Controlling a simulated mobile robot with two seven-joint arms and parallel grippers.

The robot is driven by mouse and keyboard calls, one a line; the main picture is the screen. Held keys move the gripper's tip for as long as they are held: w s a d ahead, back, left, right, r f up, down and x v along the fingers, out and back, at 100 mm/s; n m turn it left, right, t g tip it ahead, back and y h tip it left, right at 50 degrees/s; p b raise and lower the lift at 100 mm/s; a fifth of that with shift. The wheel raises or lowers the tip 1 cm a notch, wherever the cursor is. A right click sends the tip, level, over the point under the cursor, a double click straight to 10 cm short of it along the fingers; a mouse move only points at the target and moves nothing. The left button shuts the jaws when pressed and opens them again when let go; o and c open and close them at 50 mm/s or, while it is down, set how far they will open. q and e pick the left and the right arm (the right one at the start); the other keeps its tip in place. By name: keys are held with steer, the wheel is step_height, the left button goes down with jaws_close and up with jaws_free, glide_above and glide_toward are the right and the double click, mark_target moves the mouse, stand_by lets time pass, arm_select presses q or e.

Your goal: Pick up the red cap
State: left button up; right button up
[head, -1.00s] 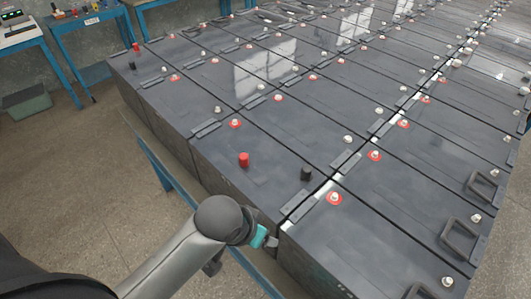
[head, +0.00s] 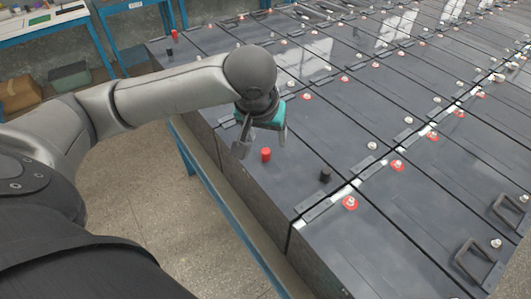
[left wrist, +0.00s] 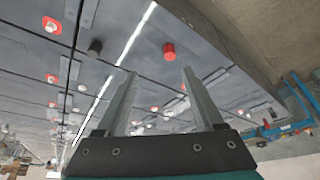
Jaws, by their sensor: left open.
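A small red cap (head: 266,155) stands upright on the dark battery top nearest the left edge. It also shows in the left wrist view (left wrist: 169,51), just past the fingertips and sideways between their lines, closer to the right finger. My left gripper (head: 262,146) is open and empty. It is above and just behind the cap in the head view, and its fingers (left wrist: 158,73) do not visibly touch it. A second red cap (head: 174,33) stands at the far left end of the rows. My right gripper is not in view.
A black cap (head: 325,175) stands on the same battery, right of the red one. Bolt terminals with red rings, such as this one (head: 350,203), stud the rows. A blue rail (head: 228,225) runs along the left edge. Blue workbenches stand at the back left.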

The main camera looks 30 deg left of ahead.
mark_target(265, 152)
arm_select(q)
steer(key=shift+n+y, duration=0.3)
steer(key=shift+n, duration=0.2)
steer(key=x, duration=0.5)
steer(key=a+b+x, duration=0.1)
steer(key=x, duration=0.3)
steer(key=b+x, duration=0.1)
steer(key=x, duration=0.4)
steer(key=shift+w+a, duration=0.35)
steer(key=shift+w, duration=0.1)
jaws_close()
